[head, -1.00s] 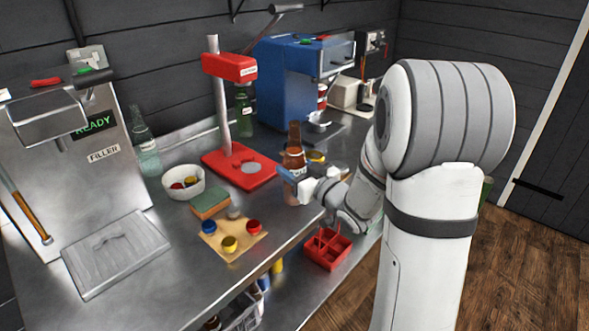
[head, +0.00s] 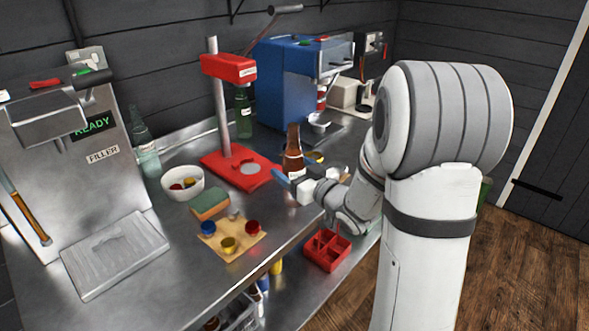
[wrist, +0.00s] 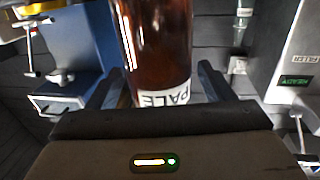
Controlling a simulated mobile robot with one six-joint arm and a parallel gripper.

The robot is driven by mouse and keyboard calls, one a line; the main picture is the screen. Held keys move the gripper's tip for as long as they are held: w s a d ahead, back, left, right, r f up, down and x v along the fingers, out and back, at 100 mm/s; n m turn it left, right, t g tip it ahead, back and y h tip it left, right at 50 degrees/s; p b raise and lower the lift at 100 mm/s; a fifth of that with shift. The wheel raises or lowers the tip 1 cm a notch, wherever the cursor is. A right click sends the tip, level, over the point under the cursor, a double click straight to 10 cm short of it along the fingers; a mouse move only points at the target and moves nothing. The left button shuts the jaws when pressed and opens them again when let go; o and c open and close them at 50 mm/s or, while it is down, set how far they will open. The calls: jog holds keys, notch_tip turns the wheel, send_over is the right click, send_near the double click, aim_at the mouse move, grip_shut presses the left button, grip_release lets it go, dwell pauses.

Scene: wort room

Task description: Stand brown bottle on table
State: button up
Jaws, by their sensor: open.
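The brown bottle (head: 293,157) stands upright near the red capper on the steel table; its base is hidden behind my gripper in the head view. My gripper (head: 296,175) is open at the bottle's lower part. In the wrist view the brown bottle (wrist: 158,45), with a white PALE label, sits between the two spread fingers of my gripper (wrist: 158,84). A gap shows on the right side of the bottle; contact on the left cannot be told. The steel table (head: 185,240) runs along the wall.
A sponge (head: 209,204), a white bowl (head: 183,194) and a card with coloured caps (head: 231,240) lie to the left. A red divided crate (head: 327,250) is below the table's front edge. Bare steel shows at front left.

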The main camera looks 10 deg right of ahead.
jog(key=s+d+f+m+g+h+b, duration=0.25)
jog(key=s+d+h, duration=0.2)
jog(key=s, duration=0.25)
jog(key=s+d+f+m+g+h+b, duration=0.2)
jog(key=s+d+f+m+g+h, duration=0.15)
jog(key=s+h, duration=0.25)
jog(key=s+a+g+y, duration=0.1)
jog(key=s+a+g, duration=0.3)
jog(key=s, duration=0.3)
jog(key=s+a+f+g+y, duration=0.1)
jog(key=s+a+g, duration=0.2)
jog(key=s, duration=0.5)
jog(key=shift+a+f+n+g+y, duration=0.25)
jog(key=shift+a+n+g+y, duration=0.15)
jog(key=shift+g, duration=0.2)
jog(key=shift+r, duration=0.1)
